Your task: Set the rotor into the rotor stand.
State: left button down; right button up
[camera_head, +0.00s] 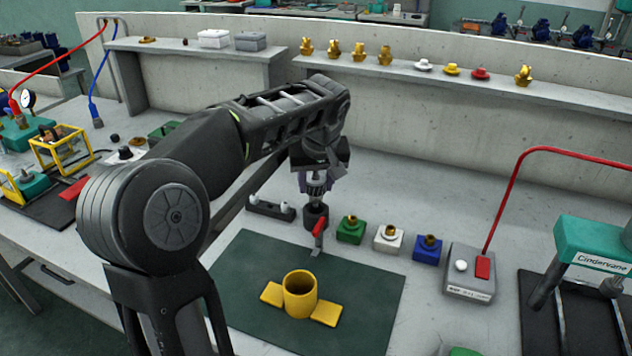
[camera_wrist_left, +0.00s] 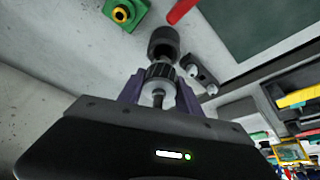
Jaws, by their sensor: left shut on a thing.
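My left gripper (camera_head: 317,180) is shut on the rotor (camera_wrist_left: 160,74), a dark ridged piece with a bright metal shaft. In the left wrist view the shaft lies between the purple fingers. Just below the rotor stands a dark hollow cup (camera_head: 315,217), which looks like the rotor stand; its open mouth shows in the left wrist view (camera_wrist_left: 163,42). The rotor is close over the cup and roughly in line with it. I cannot tell whether they touch. My right gripper is out of view.
A red part (camera_head: 318,232) lies right by the cup. A black holder with white pegs (camera_head: 270,208) is to its left. Green (camera_head: 350,231), white (camera_head: 388,240) and blue (camera_head: 427,249) blocks stand to its right. A yellow housing (camera_head: 300,295) sits on the green mat (camera_head: 366,310) in front.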

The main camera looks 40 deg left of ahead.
aim_at(316, 197)
pick_arm(q)
jog(key=shift+f, duration=0.15)
dwell(0.5)
jog(key=shift+f+b, duration=0.35)
jog(key=shift+b, duration=0.1)
jog(key=shift+f+b, duration=1.25)
jog(key=shift+f, duration=0.35)
dwell(0.8)
jog(key=c, duration=0.7)
grip_release()
jog(key=shift+c, duration=0.2)
jog(key=shift+o, duration=0.3)
jog(key=shift+o, duration=1.3)
